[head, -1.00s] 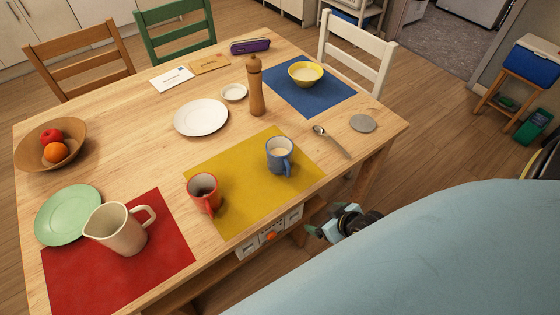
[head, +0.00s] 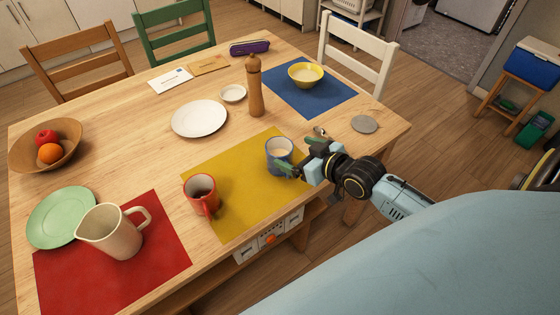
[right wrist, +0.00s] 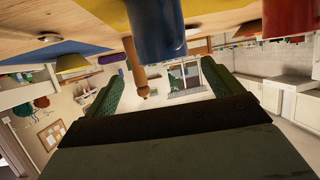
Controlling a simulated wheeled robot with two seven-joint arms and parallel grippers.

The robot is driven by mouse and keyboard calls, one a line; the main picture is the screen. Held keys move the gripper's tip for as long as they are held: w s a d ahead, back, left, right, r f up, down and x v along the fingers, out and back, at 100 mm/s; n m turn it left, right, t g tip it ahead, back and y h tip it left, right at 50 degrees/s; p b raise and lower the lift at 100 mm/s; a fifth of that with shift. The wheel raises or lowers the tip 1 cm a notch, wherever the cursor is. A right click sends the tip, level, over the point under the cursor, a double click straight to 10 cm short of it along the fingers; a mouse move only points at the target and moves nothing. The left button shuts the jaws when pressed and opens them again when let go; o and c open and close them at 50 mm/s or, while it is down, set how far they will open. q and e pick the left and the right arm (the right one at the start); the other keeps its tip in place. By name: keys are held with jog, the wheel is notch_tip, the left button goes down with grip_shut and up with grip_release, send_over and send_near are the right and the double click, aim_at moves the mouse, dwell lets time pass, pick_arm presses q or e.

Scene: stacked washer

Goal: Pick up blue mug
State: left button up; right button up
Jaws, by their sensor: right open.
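The blue mug (head: 276,150), with pale contents, stands upright on the yellow placemat (head: 235,205). My right gripper (head: 297,156) is open at the mug's right side, with one green finger in front of its lower right part. The handle is hidden behind the gripper in the head view. In the right wrist view, which looks upside down, the blue mug (right wrist: 156,28) appears just ahead, between the directions of the two spread green fingers (right wrist: 160,88). I cannot tell whether they touch it. My left gripper is not in view.
A red mug (head: 202,193) stands to the left on the same mat. A spoon (head: 321,131) lies partly hidden behind my gripper, near a grey coaster (head: 364,124). A pepper mill (head: 255,88) stands behind the mug. A cream pitcher (head: 110,235) is further left.

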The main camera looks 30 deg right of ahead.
aim_at(271, 144)
jog(key=shift+a+b+x, duration=0.2)
jog(key=shift+b+x, duration=0.5)
jog(key=shift+x, duration=2.55)
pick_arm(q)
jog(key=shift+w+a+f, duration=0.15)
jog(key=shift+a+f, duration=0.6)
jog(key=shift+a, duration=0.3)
pick_arm(e)
jog(key=shift+s+f, duration=0.1)
jog(key=shift+f, duration=0.05)
jog(key=shift+c, duration=0.3)
jog(key=c, duration=1.2)
jog(key=shift+c, duration=0.4)
jog(key=shift+r, duration=0.25)
